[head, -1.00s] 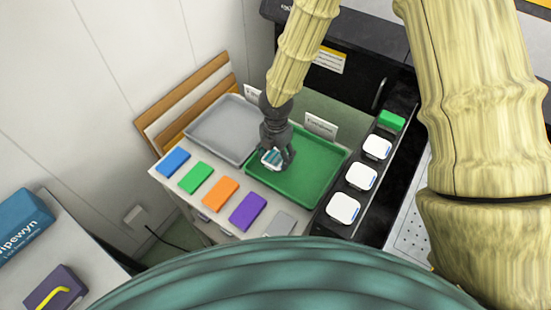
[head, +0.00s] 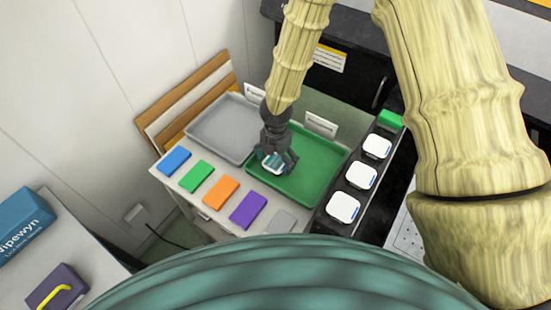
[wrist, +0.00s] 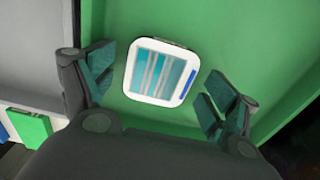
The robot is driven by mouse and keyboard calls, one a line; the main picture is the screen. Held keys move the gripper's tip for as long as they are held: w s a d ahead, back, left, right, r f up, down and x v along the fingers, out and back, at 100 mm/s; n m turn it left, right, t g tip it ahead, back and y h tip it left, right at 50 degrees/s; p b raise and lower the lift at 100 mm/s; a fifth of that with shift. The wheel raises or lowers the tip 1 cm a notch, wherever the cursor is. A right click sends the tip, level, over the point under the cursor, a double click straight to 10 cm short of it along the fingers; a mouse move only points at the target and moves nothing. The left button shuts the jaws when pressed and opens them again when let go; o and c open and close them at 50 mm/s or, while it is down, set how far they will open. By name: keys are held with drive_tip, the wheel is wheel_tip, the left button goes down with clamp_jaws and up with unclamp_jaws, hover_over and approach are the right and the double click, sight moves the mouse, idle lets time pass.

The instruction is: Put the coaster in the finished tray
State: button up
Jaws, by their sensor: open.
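The coaster (wrist: 159,72), a white rounded square with a teal striped picture and a blue mark on one edge, lies in the green tray in the wrist view. It also shows in the head view (head: 273,163), partly hidden by my gripper. My gripper (head: 277,165) is open over the green tray (head: 318,165), near its left side. In the wrist view its two fingers (wrist: 160,95) stand apart on either side of the coaster, with gaps to it. The labels by the trays are too small to read.
A grey tray (head: 222,126) stands left of the green one. Blue, green, orange, purple and grey blocks line the front edge. Three white coasters (head: 361,175) and a green block (head: 390,120) lie on a dark strip at the right. The green tray's right side is free.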

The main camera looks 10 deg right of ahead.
sight(276, 162)
wheel_tip(276, 162, up, 12)
drive_tip(key=b, duration=0.1)
drive_tip(key=shift+r, duration=0.15)
idle(0.6)
